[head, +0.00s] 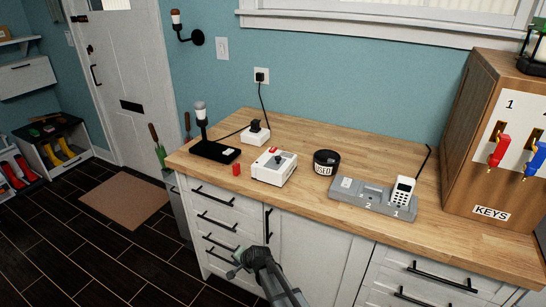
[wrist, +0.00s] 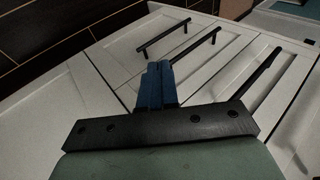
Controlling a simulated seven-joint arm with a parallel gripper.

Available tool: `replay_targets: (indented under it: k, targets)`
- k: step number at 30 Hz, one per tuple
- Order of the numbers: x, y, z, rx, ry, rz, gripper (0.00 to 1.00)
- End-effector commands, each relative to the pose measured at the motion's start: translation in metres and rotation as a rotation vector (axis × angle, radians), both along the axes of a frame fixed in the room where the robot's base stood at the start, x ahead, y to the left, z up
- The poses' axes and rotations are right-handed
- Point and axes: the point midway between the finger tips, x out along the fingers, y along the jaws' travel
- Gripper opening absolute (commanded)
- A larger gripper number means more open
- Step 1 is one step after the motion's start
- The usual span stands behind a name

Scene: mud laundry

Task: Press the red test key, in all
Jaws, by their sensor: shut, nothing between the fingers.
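A white box (head: 273,170) stands on the wooden counter, left of the middle. A small red part and a dark knob show on its top; the red part may be the test key, but it is too small to read. A separate small red block (head: 237,169) stands just left of the box. My gripper (head: 236,265) is low in front of the white cabinet fronts, below the counter edge and apart from the box. In the wrist view its blue fingers (wrist: 158,66) are together and empty, with drawer fronts beyond; the box is not in that view.
On the counter (head: 315,209) are a black lamp base (head: 214,151), a plugged white adapter (head: 255,136), a black tin (head: 326,162), a grey numbered tray (head: 355,190) with a white handset (head: 402,192), and a wooden key cabinet (head: 465,150). Black handles (head: 221,241) stick out near my gripper.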

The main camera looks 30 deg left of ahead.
Motion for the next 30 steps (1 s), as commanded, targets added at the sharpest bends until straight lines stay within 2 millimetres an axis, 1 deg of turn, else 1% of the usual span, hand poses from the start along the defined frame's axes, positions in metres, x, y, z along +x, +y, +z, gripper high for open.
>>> replay_targets:
  k: [1, 3, 8, 9, 11, 15, 17, 21, 26, 27, 29, 30]
  targets:
    - [-0.001, 0.021, 0.011, 0.026, -0.006, 0.004, 0.0]
    - [-0.004, 0.045, 0.027, 0.059, -0.011, 0.005, 0.0]
    - [-0.008, 0.095, 0.066, 0.131, -0.022, 0.011, 0.0]
    - [-0.009, 0.108, 0.077, 0.149, -0.025, 0.014, 0.0]
    - [-0.008, 0.125, 0.093, 0.172, -0.03, 0.02, 0.0]
    - [-0.004, 0.164, 0.134, 0.222, -0.044, 0.036, 0.0]
    - [0.0, 0.179, 0.153, 0.24, -0.053, 0.043, 0.0]
    - [0.011, 0.21, 0.198, 0.278, -0.074, 0.064, 0.0]
    - [0.026, 0.24, 0.253, 0.314, -0.102, 0.09, 0.0]
    - [0.03, 0.247, 0.267, 0.323, -0.11, 0.096, 0.0]
    - [0.036, 0.257, 0.288, 0.333, -0.121, 0.107, 0.0]
    - [0.039, 0.264, 0.303, 0.341, -0.13, 0.114, 0.0]
